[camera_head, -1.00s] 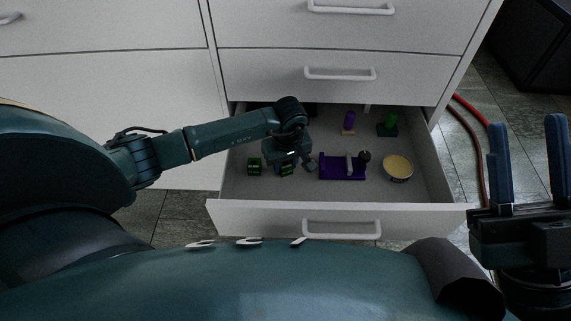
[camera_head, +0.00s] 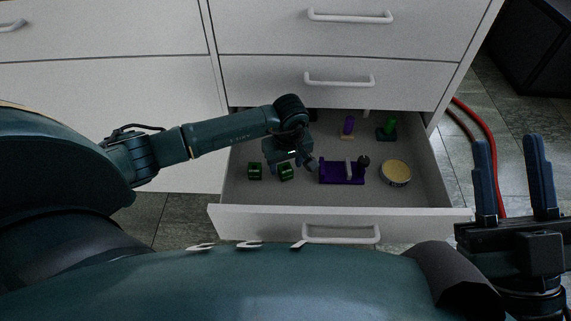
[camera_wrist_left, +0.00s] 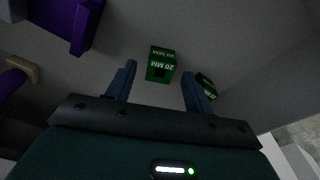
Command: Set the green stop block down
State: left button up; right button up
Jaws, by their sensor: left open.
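A green stop block (camera_head: 286,173) marked "20 MM" rests on the floor of the open drawer. In the left wrist view the block (camera_wrist_left: 161,65) shows in the gap between my finger ends, apparently just beyond them. My left gripper (camera_head: 290,163) is open over it, its fingers not closed on anything. A second green block (camera_head: 255,171) sits to its left in the drawer; in the left wrist view this block (camera_wrist_left: 205,86) is partly behind a finger. My right gripper (camera_head: 509,142) is open and empty, outside the drawer at the right.
The drawer (camera_head: 235,190) also holds a purple fixture (camera_head: 342,172), a round tub with a pale yellow top (camera_head: 396,172), a purple-handled piece (camera_head: 348,126) and a green-handled piece (camera_head: 388,128). Drawer floor near its front wall is clear. A red hose (camera_head: 485,140) lies outside at the right.

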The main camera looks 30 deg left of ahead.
aim_at(287, 172)
pick_arm(q)
notch_tip(287, 172, up, 10)
jog(key=p, duration=0.3)
jog(key=shift+s+d+f, duration=0.2)
jog(key=shift+s+d, duration=0.2)
pick_arm(e)
jog(key=shift+s+a+f+m+g+h, duration=0.15)
jog(key=shift+f+m+g+h, duration=0.1)
jog(key=shift+f+m+h, duration=0.5)
jog(key=shift+s+f+m+g+h, duration=0.1)
jog(key=shift+f+m+g+h, duration=0.2)
jog(key=shift+f+m+h, duration=0.4)
jog(key=shift+s+a+f+m+g+h, duration=0.15)
jog(key=shift+f+m+g+h, duration=0.1)
jog(key=shift+f+m+h, duration=0.5)
jog(key=shift+f, duration=0.1)
